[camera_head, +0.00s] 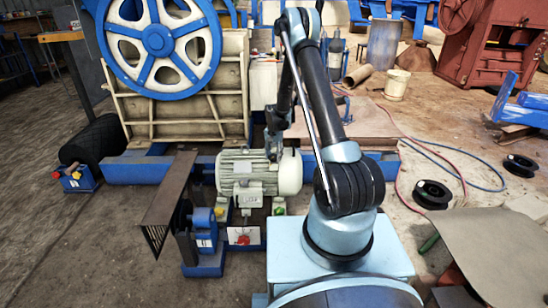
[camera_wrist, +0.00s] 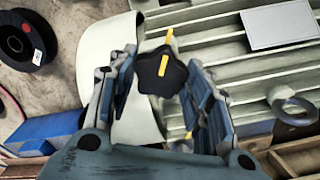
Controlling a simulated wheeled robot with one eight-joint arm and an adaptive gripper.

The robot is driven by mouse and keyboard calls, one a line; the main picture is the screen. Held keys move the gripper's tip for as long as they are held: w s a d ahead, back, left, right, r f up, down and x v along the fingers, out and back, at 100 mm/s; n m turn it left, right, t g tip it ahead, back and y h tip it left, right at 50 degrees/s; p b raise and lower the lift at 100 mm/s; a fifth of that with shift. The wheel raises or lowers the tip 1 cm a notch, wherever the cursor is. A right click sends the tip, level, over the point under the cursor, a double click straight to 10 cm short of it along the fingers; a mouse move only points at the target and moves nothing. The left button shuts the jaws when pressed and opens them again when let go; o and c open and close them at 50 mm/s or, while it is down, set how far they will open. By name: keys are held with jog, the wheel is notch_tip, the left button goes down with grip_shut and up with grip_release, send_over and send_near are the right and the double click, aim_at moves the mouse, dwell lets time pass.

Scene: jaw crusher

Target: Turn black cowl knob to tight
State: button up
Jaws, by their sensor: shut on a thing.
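The black star-shaped cowl knob (camera_wrist: 170,78) sits between my gripper's two fingers (camera_wrist: 160,92) in the wrist view. My gripper is shut on it. In the head view, my gripper (camera_head: 273,150) is at the top right part of the pale ribbed electric motor (camera_head: 240,172). The knob is too small or hidden to make out there.
A blue frame beam (camera_head: 135,170) runs behind the motor. A big blue flywheel (camera_head: 158,40) stands behind it. A belt guard (camera_head: 168,190) is left of the motor. Black spools (camera_head: 432,194) and hoses lie on the floor at right.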

aim_at(274, 156)
jog(key=shift+w+m, duration=0.1)
jog(key=shift+m, duration=0.2)
jog(key=o, duration=1.1)
jog(key=shift+c, duration=0.2)
jog(key=shift+r, duration=0.15)
notch_tip(274, 156, up, 12)
jog(key=shift+f, duration=0.2)
